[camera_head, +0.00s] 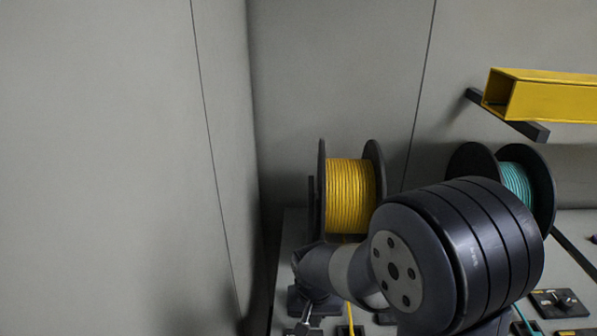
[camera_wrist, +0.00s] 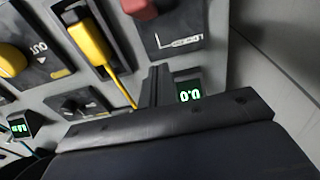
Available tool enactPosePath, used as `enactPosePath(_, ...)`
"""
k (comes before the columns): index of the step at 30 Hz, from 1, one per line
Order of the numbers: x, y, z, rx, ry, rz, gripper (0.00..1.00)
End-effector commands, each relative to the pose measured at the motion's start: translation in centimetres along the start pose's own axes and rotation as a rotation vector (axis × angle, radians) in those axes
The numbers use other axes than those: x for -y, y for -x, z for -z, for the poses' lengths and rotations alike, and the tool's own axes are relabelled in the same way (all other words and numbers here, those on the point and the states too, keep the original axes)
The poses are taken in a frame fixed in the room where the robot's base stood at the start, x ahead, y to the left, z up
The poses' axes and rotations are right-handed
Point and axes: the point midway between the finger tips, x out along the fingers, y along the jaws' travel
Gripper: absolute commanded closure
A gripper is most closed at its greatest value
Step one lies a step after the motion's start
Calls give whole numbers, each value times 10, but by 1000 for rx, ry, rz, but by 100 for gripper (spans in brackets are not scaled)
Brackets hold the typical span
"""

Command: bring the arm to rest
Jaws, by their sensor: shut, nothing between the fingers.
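My arm (camera_head: 450,255) is folded in the lower middle of the head view, its large dark joint close to the camera. It covers part of the bench and of the teal spool. My gripper (camera_wrist: 157,80) shows in the wrist view as narrow dark fingers standing up from its wide dark body. The fingers are together with nothing between them. They are over or near a grey panel beside a small green-lit display (camera_wrist: 189,92) reading 0.0. I cannot tell whether they touch anything.
A yellow cable spool (camera_head: 350,196) and a teal one (camera_head: 517,184) stand behind my arm. A yellow channel (camera_head: 545,97) is on the wall at upper right. The wrist view shows a yellow connector (camera_wrist: 90,42) with a cable and a red part (camera_wrist: 139,8). A bare wall is at left.

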Motion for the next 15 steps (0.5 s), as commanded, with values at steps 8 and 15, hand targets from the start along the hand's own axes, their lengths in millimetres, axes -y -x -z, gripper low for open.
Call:
enactPosePath(8, 0, -9, 5, 107, 0, 16, 100)
enactPosePath(15, 0, -16, 6, 157, 1, 31, 100)
